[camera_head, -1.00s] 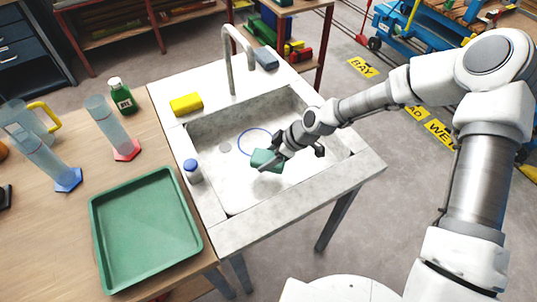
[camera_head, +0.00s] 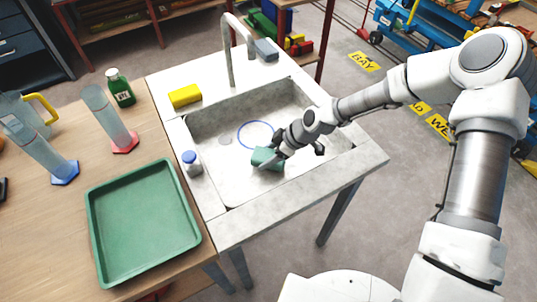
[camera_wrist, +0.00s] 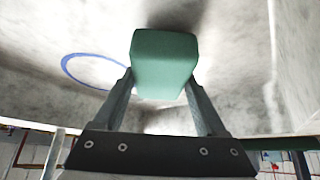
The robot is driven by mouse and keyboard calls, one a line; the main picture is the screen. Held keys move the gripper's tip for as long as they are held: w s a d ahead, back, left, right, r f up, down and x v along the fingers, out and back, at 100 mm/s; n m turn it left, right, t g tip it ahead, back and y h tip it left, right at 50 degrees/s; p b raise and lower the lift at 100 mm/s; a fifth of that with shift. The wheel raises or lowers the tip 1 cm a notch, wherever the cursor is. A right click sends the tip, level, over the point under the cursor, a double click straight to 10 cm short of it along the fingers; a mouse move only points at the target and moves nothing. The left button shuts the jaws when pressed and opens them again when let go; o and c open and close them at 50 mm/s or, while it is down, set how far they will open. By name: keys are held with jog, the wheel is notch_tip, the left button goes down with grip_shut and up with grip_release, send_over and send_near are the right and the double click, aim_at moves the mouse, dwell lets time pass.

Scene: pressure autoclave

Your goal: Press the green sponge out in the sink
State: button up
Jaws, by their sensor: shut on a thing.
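The green sponge (camera_head: 266,158) is between the fingers of my gripper (camera_head: 272,160), inside the sink (camera_head: 228,186). In the wrist view the sponge (camera_wrist: 165,62) sits at the fingertips, with one finger on each side. My gripper (camera_wrist: 163,85) is shut on it. The sponge is over the basin floor, beside a blue ring (camera_head: 255,134) marked there. The ring also shows in the wrist view (camera_wrist: 68,62). I cannot tell whether the sponge touches the floor. Part of it is hidden by my gripper in the head view.
A curved faucet (camera_head: 229,55) stands at the back rim. A green tray (camera_head: 143,222) and cylinders (camera_head: 107,118) stand on the left table.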

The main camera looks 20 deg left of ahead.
jog(key=shift+f+b, duration=0.5)
dwell(0.4)
jog(key=shift+s+d+f, duration=0.1)
jog(key=shift+f, duration=0.1)
dwell(1.3)
jog(key=shift+r, duration=0.15)
jog(key=shift+r+p, duration=1.95)
jog(key=shift+r, duration=1.55)
